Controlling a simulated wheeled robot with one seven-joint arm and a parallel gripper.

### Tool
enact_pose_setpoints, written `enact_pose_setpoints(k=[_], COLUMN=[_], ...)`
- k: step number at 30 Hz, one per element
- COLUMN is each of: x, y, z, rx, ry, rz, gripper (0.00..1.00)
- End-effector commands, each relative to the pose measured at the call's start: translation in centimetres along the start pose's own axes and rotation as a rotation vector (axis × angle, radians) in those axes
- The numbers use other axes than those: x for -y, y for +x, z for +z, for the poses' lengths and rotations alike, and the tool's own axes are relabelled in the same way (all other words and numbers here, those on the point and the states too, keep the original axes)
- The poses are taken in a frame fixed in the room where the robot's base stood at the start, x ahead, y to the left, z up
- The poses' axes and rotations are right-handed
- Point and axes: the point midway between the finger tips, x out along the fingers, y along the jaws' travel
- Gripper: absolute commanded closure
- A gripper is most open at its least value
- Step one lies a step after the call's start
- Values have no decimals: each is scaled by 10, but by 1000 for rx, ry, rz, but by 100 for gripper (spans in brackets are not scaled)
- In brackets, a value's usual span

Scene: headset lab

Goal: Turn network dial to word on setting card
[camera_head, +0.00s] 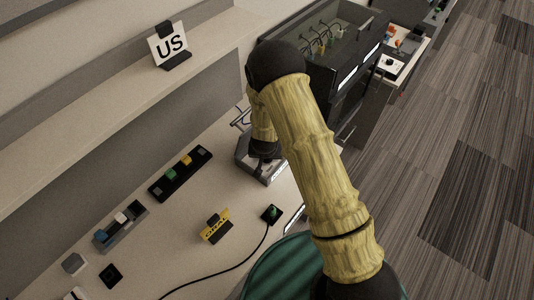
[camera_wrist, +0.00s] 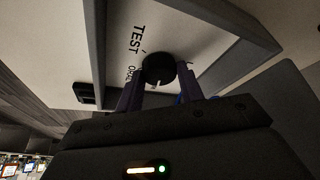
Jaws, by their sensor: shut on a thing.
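In the wrist view, the network dial (camera_wrist: 158,67) is a round black knob on a pale panel. The word TEST is printed up and left of it, and a second word beside the knob is partly covered. A small pale mark shows at the knob's lower edge. My gripper (camera_wrist: 161,88) has a finger on each side of the knob and is shut on it. My arm hides the dial there.
On the desk are a black strip with coloured blocks (camera_head: 180,174), a grey tray (camera_head: 121,226) and a black pad with a green switch (camera_head: 270,214) on a cable. A dark glass-topped cabinet (camera_head: 318,45) stands behind my arm. Carpeted floor at right is open.

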Motion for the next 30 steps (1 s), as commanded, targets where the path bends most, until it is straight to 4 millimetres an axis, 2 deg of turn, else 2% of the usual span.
enact_pose_setpoints(k=[9,22,23,25,26,30], x=[2,1,1,1,1,1], y=[-1,0,0,0,0,0], z=[-1,0,0,0,0,0], rx=[0,1,1,1,1,1], ry=[102,114,114,113,113,113], rz=[42,46,46,46,46,46], gripper=[85,85,59,45,41,41])
